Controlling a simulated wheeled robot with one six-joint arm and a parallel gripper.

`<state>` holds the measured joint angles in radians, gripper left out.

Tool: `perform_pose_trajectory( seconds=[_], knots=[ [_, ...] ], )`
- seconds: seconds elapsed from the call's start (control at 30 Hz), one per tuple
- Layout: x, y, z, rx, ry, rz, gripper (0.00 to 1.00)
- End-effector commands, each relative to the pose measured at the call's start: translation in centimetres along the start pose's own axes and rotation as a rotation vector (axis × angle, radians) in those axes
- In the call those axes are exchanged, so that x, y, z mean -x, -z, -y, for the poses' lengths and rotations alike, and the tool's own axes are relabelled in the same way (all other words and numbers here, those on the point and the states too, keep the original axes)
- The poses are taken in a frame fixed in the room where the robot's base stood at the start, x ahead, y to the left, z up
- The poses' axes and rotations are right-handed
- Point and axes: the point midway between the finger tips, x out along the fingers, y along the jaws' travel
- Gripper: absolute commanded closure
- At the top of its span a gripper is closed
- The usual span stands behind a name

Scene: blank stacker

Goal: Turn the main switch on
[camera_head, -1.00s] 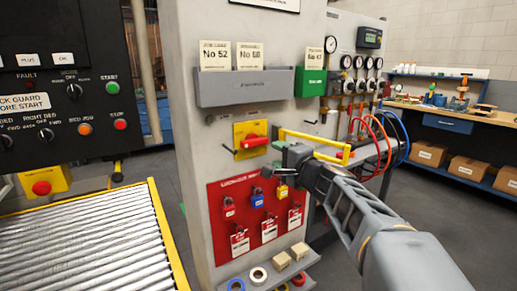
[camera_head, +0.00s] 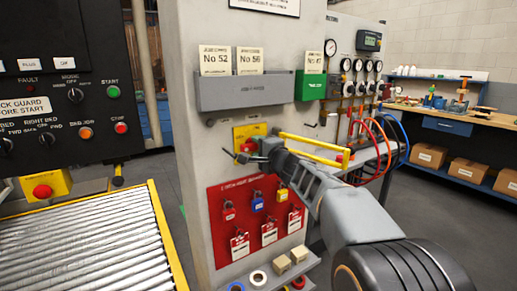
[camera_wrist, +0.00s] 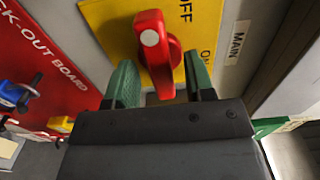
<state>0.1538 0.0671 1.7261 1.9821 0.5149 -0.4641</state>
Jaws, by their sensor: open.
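The main switch is a red rotary handle (camera_wrist: 156,52) on a yellow plate (camera_wrist: 197,22) marked OFF, with a MAIN label (camera_wrist: 235,43) beside it in the wrist view. In the head view the yellow plate (camera_head: 243,131) is on the grey panel, with its handle mostly hidden behind my gripper (camera_head: 247,152). In the wrist view my gripper (camera_wrist: 160,85) is open, one green-padded finger on each side of the red handle's lower end. I cannot tell whether the fingers touch it.
The red lock-out board (camera_head: 233,190) with hanging padlocks and tags is just below the switch. A yellow rail (camera_head: 312,149) runs to the right, near my arm. A grey card holder (camera_head: 245,91) is above. A roller conveyor (camera_head: 85,240) stands at the left.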

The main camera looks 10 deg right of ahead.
Motion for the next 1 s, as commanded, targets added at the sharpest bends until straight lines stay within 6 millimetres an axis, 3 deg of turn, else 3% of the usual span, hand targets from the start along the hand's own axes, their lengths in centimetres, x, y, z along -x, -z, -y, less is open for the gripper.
perform_pose_trajectory(
  seconds=[0.07,0.6,1.0],
  knots=[
    [0.01,0.00,0.00,0.000,0.000,0.000,0.51],
    [0.04,0.01,0.00,0.000,0.000,0.000,1.00],
    [0.04,0.03,-0.14,-0.114,0.000,-0.001,1.00]
  ],
)
